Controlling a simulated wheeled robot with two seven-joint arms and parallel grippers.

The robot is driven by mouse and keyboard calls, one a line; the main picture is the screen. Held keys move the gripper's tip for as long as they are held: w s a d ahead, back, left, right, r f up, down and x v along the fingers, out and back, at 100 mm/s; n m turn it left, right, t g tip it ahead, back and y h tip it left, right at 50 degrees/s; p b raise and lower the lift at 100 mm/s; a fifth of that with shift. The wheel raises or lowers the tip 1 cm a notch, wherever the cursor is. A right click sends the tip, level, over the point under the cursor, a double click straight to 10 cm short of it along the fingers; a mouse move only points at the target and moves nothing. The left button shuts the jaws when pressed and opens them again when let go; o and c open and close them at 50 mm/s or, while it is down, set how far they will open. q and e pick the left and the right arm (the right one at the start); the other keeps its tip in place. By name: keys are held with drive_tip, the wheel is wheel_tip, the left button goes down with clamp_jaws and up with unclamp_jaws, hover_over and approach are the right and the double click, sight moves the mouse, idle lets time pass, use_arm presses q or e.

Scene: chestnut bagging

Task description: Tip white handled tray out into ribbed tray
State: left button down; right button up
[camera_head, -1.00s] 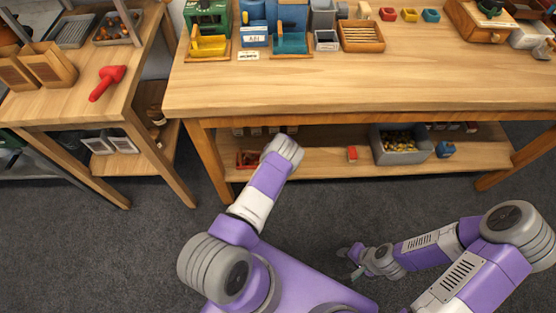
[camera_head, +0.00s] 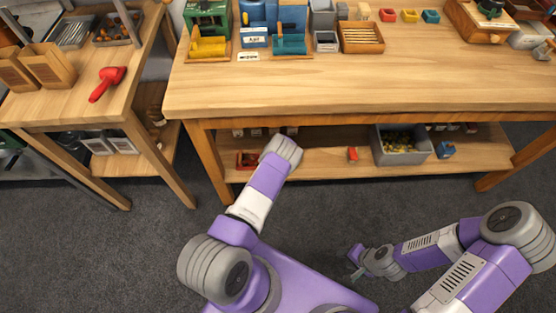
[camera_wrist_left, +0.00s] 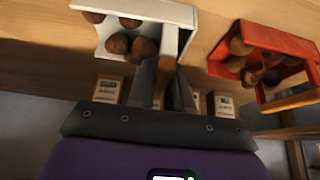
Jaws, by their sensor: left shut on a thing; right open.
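In the left wrist view a white handled tray (camera_wrist_left: 185,12) holds several brown chestnuts (camera_wrist_left: 130,44). My left gripper (camera_wrist_left: 166,78) is shut on its brown handle. In the head view my left arm reaches to the lower shelf of the table; the gripper and white tray are hidden there. A grey tray with ribs (camera_head: 73,31) lies on the left side table; I cannot tell for sure that it is the ribbed tray. My right gripper (camera_head: 355,264) is open and empty, low over the floor.
A red tray (camera_wrist_left: 280,38) with chestnuts stands right of the white one, and labelled boxes (camera_wrist_left: 107,88) show near the gripper. The lower shelf (camera_head: 310,165) also bears a grey bin (camera_head: 384,153). The front of the tabletop (camera_head: 350,85) is clear.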

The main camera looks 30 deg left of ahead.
use_arm(q)
drive_tip(key=shift+r+p, duration=1.85)
drive_tip(key=shift+r, duration=0.7)
